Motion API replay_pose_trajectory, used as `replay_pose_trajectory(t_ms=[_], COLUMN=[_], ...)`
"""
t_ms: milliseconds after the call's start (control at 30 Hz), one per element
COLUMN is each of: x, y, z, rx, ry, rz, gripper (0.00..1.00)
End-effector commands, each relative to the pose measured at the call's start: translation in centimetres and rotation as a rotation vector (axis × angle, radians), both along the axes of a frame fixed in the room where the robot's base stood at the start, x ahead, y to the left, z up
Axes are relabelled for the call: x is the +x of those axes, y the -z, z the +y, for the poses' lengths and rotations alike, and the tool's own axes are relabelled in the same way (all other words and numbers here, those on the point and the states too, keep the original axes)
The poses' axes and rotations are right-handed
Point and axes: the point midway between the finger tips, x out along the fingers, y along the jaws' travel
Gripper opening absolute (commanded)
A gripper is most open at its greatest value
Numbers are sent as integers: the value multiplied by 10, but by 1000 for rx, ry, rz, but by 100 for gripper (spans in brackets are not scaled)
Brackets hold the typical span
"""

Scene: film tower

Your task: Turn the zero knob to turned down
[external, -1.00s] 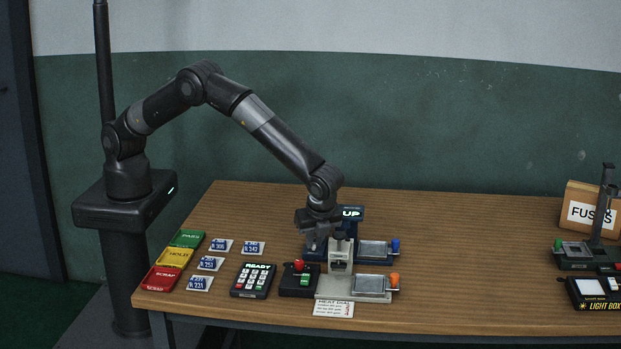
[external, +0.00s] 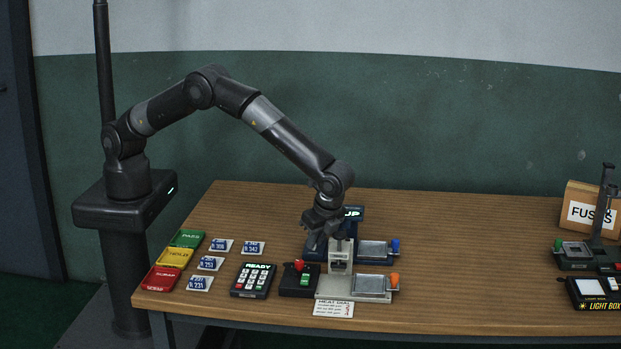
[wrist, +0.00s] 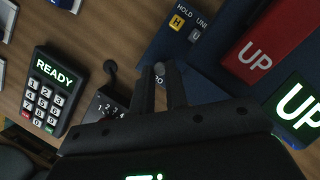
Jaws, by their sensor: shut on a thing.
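A small round grey knob (wrist: 159,69), which I take to be the zero knob, shows between my fingertips in the wrist view. It sits at the near edge of the blue device (wrist: 205,75), and any pointer or mark on it is too small to read. My gripper (wrist: 160,82) is shut on it, with the two dark fingers on either side. In the external view my gripper (external: 317,247) is low over the left end of the blue device, and the knob is hidden. A lit display (wrist: 300,108) reads "UP", and a red panel (wrist: 262,48) also reads "UP".
A keypad (external: 254,280) showing "READY" and a dark box (external: 298,284) with a red knob stand left of my gripper. A grey press (external: 340,262) and metal trays (external: 371,284) are close on the right. The table behind the blue device is clear.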

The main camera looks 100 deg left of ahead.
Motion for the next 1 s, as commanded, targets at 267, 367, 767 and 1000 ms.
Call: replay_pose_trajectory(t_ms=[267, 367, 767, 1000], x=[1, 0, 4, 16], y=[0, 0, -11, -55], z=[0, 0, -4, -17], rx=[-1, -1, -1, -2], ry=[1, 1, 1, 2], rz=[-2, -2, -2, -5], gripper=[25, 34, 35, 35])
